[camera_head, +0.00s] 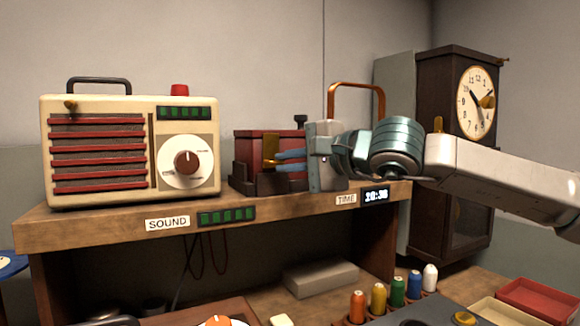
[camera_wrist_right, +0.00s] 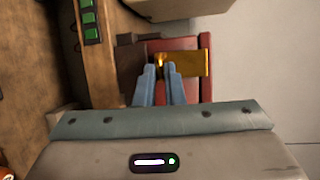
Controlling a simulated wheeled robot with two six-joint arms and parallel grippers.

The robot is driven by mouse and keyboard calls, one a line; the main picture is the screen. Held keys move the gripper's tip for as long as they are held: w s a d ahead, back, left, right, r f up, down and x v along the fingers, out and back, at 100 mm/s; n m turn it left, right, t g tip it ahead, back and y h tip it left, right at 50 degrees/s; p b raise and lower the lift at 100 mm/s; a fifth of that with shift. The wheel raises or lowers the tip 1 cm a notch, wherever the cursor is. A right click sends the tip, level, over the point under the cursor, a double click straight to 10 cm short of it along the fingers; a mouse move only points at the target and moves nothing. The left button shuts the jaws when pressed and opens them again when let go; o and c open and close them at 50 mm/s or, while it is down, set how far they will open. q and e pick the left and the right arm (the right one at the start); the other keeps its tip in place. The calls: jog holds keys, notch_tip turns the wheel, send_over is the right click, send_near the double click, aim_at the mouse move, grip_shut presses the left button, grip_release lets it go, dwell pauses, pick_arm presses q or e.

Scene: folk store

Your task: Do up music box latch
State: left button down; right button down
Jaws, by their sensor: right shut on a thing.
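The red music box (camera_head: 258,150) sits in a dark holder (camera_head: 240,178) on the wooden shelf, between the cream radio and the clock. Its brass latch (camera_wrist_right: 182,63) shows on the red face in the right wrist view, and in the head view (camera_head: 271,147) just left of my fingertips. My right gripper (camera_head: 279,161) reaches in from the right with blue fingers. In the right wrist view the fingertips (camera_wrist_right: 159,68) are close together on a small brass part at the latch's edge. The gripper body hides the box's right side. My left gripper is not in view.
The cream radio (camera_head: 130,110) stands close on the left of the box. A copper handle (camera_head: 356,88) rises behind my gripper. The tall clock (camera_head: 455,130) stands at right. Several thread spools (camera_head: 397,290) stand on the lower bench.

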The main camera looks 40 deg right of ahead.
jog(key=shift+f, duration=0.15)
jog(key=c, duration=1.5)
grip_release()
jog(key=shift+c, duration=0.2)
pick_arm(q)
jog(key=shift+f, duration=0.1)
pick_arm(e)
jog(key=shift+s, duration=0.1)
